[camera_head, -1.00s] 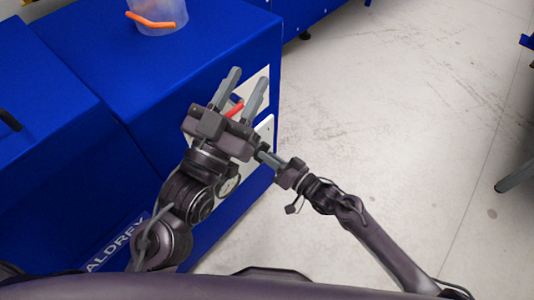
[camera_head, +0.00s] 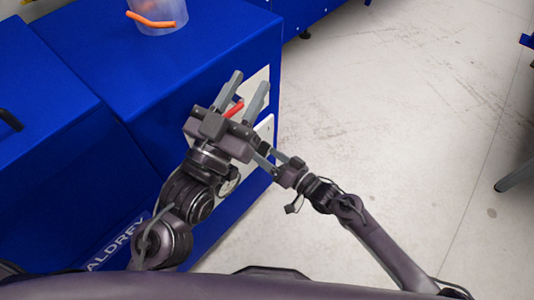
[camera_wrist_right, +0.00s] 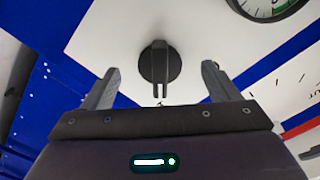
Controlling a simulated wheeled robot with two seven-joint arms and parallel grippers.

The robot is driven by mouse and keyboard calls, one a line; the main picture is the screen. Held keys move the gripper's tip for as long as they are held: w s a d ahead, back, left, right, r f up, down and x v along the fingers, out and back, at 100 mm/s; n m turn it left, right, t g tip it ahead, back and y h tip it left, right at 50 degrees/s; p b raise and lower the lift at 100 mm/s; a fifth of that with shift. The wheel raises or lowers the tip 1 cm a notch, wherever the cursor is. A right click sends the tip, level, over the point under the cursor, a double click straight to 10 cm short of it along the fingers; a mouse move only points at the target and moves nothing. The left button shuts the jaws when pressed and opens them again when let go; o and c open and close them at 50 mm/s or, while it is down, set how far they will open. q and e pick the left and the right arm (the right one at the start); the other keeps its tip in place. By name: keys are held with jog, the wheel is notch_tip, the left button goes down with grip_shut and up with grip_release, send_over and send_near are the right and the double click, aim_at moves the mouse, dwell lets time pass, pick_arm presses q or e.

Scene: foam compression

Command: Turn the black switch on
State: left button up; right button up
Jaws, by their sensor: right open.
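The black switch (camera_wrist_right: 159,64) is a round rotary knob with a raised bar on a white panel (camera_wrist_right: 115,30). In the right wrist view its bar points roughly up and down the picture. My right gripper (camera_wrist_right: 162,80) is open and empty, with one finger on each side of the knob's line. The fingers appear apart from it. In the head view my right gripper (camera_head: 264,159) is at the blue machine's right face, where the switch is hidden. My left gripper (camera_head: 249,82) is higher, fingers spread, by the same face.
A red bar (camera_head: 234,109) shows behind the left gripper's fingers; its attachment is hidden. A round gauge (camera_wrist_right: 268,5) is near the switch. A clear container (camera_head: 160,14) with an orange piece stands on the blue machine (camera_head: 120,70).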

jog(key=p+v, duration=0.3)
jog(key=v, duration=0.4)
jog(key=shift+p, duration=0.3)
dwell(0.3)
dwell(0.5)
